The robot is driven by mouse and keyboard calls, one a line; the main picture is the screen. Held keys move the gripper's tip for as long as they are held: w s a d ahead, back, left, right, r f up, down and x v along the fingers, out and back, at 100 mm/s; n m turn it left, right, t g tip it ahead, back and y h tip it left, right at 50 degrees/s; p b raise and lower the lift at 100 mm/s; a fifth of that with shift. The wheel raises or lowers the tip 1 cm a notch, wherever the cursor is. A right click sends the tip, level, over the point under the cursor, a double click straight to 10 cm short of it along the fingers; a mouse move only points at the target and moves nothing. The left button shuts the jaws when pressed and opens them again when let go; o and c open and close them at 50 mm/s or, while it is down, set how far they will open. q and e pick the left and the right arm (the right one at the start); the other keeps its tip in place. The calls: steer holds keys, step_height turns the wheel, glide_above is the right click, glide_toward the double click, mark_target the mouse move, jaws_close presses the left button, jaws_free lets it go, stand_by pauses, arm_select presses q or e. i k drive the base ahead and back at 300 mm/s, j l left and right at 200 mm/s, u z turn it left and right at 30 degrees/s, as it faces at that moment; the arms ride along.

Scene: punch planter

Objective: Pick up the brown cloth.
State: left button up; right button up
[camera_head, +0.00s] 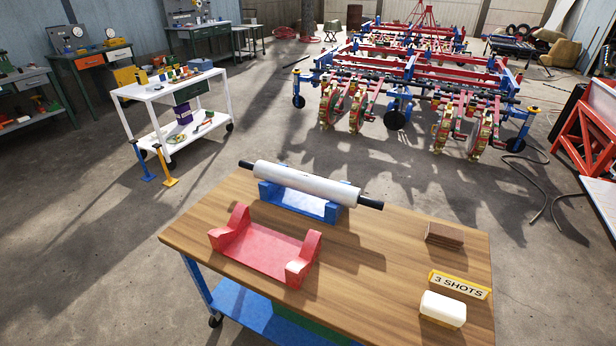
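The brown cloth (445,234) looks like a small folded block. It lies flat on the right part of the wooden table top, near the far right corner. Nothing touches it, and bare wood surrounds it. Neither my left gripper nor my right gripper shows in the head view.
On the wooden table (365,290), a white roller (305,184) with dark ends rests in a blue cradle (270,193). An empty red cradle (262,250) stands nearer. A yellow "3 SHOTS" sign (460,285) and a white block (442,310) sit nearer than the cloth.

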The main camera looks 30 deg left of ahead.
mark_target(447, 237)
steer(key=l+u, duration=0.15)
steer(key=l, duration=0.2)
steer(key=k+l+u, duration=0.2)
steer(key=l, duration=0.15)
steer(key=l+u, duration=0.15)
steer(key=l, duration=0.2)
steer(key=l+u, duration=0.3)
steer(key=l, duration=0.35)
steer(key=l+u, duration=0.3)
steer(key=l, duration=0.3)
steer(key=k+l+u, duration=0.2)
steer(key=l+u, duration=0.15)
steer(key=l, duration=0.25)
steer(key=i+l+u, duration=0.25)
steer(key=l, duration=0.25)
steer(key=i+l+u, duration=0.1)
steer(key=l+u, duration=0.2)
steer(key=l, duration=0.25)
steer(key=i+l+u, duration=0.1)
steer(key=l+u, duration=0.15)
steer(key=l, duration=0.3)
steer(key=l+u, duration=0.25)
steer(key=l, duration=0.3)
steer(key=i+l, duration=0.05)
